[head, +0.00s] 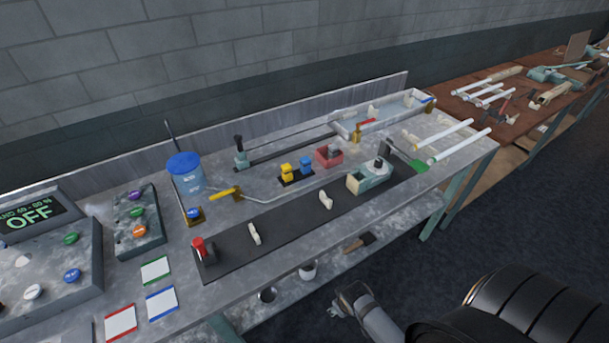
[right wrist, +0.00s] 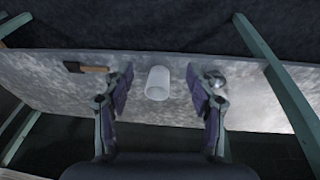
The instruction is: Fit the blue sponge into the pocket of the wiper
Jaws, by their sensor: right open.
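Small blue (head: 305,165) and yellow (head: 286,171) blocks stand side by side on a dark base mid-bench; the blue one may be the sponge, but I cannot tell. I cannot surely pick out the wiper or its pocket. A red-handled piece (head: 201,250) stands at the left end of the black mat. My right gripper (head: 340,302) is low in front of the bench in the head view. In the right wrist view it (right wrist: 160,90) is open and empty, facing a white cup (right wrist: 158,82) on the lower shelf, seen between its fingers. My left gripper is out of view.
A blue-lidded container (head: 186,172), a red box (head: 328,156), a pale tray (head: 345,124) and glass tubes (head: 460,145) crowd the bench. Floor is free in front.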

